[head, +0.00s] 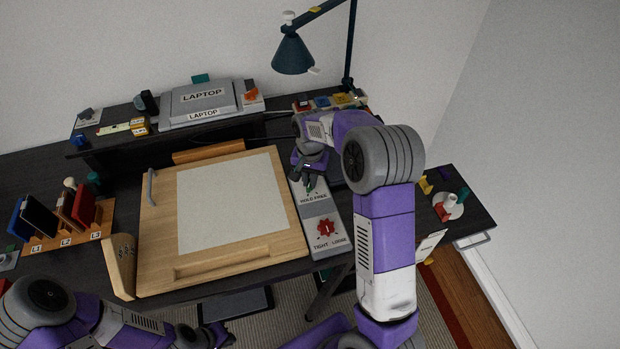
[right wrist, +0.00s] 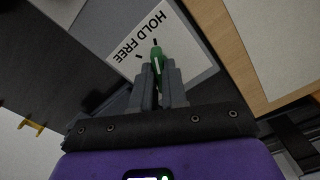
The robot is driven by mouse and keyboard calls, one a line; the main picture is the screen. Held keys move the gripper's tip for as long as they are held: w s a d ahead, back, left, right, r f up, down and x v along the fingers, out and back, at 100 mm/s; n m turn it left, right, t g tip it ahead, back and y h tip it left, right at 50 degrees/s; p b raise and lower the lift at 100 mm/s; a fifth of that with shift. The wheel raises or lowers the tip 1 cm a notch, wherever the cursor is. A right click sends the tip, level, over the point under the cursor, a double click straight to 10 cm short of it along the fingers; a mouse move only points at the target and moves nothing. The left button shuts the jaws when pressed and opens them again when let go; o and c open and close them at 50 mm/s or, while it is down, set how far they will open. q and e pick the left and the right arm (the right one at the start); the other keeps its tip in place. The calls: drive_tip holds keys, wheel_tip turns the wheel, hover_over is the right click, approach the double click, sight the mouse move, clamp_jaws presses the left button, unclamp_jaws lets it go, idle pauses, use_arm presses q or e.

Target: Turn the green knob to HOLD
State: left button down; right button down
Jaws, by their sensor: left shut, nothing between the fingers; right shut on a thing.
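The green knob (right wrist: 157,57) stands on a light panel (right wrist: 185,45) printed HOLD FREE, with two dark tick marks. My right gripper (right wrist: 160,72) is shut on the knob, one finger on each side. The knob's white line appears to point toward the tick nearer the word HOLD. In the head view the green knob (head: 310,189) shows only as a small bit under my right gripper (head: 308,180), just above the HOLD FREE label. My left gripper (head: 222,338) is shut and empty, low in the head view in front of the desk.
A red knob (head: 325,228) marked TIGHT LOOSE sits on the same panel, nearer the front. A wooden drawing board (head: 290,225) lies close to its left. A laptop (head: 205,100) stands on the back shelf, and a lamp (head: 293,55) rises behind my right arm.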

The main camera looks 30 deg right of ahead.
drive_tip(key=c, duration=1.2)
unclamp_jaws()
drive_tip(key=shift+o, duration=0.2)
drive_tip(key=shift+r, duration=0.15)
wheel_tip(320, 180, up, 7)
drive_tip(key=shift+r+p, duration=0.2)
drive_tip(key=shift+p, duration=0.2)
drive_tip(key=shift+f, duration=0.1)
